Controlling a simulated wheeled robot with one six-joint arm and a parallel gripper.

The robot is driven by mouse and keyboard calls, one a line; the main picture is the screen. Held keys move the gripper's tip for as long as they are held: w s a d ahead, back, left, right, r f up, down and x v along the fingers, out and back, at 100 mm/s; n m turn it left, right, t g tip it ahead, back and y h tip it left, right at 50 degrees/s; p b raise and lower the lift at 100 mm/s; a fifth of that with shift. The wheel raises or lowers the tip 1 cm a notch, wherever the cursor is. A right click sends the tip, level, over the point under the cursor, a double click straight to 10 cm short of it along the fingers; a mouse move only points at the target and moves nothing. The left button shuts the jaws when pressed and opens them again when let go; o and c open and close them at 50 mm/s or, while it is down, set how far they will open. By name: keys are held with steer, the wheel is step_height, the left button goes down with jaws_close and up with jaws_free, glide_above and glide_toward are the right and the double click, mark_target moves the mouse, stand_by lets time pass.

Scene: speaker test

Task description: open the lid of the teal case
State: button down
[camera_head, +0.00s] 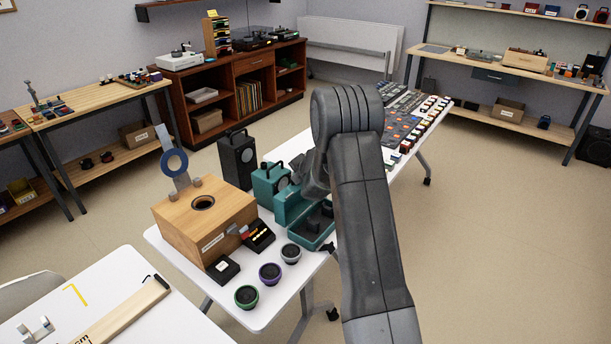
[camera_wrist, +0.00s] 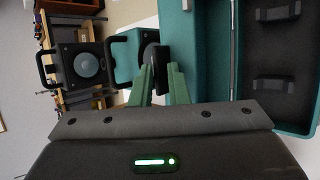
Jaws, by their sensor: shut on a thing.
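The teal case (camera_head: 303,237) sits on the white table, partly hidden behind my arm. Its lid (camera_head: 286,207) stands raised on the far-left side, so the dark interior with its fittings shows. In the wrist view the case (camera_wrist: 232,62) fills the right side, with the dark inside and two dark fittings visible. My gripper (camera_wrist: 162,80) has its two green fingers closed on a small dark tab (camera_wrist: 161,62) at the outer side of the lid (camera_wrist: 194,50). In the head view my arm mostly hides the gripper and its contact with the lid.
A teal speaker (camera_head: 268,184) and a black speaker (camera_head: 237,160) stand close behind the case. A table of small parts (camera_head: 405,112) lies beyond my arm.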

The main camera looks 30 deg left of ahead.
steer(key=c, duration=2.1)
jaws_free()
steer(key=shift+w+a+r, duration=0.1)
steer(key=shift+a+r, duration=0.15)
steer(key=shift+a, duration=0.65)
steer(key=shift+c, duration=0.2)
steer(key=o, duration=0.6)
steer(key=shift+c, duration=0.2)
steer(key=shift+d+f, duration=0.15)
steer(key=shift+s+d+r, duration=0.25)
steer(key=shift+d+r, duration=0.05)
steer(key=shift+r, duration=0.1)
steer(key=v, duration=1.2)
steer(key=shift+s+d+r+p, duration=0.2)
steer(key=shift+d+p, duration=0.05)
steer(key=shift+p, duration=0.05)
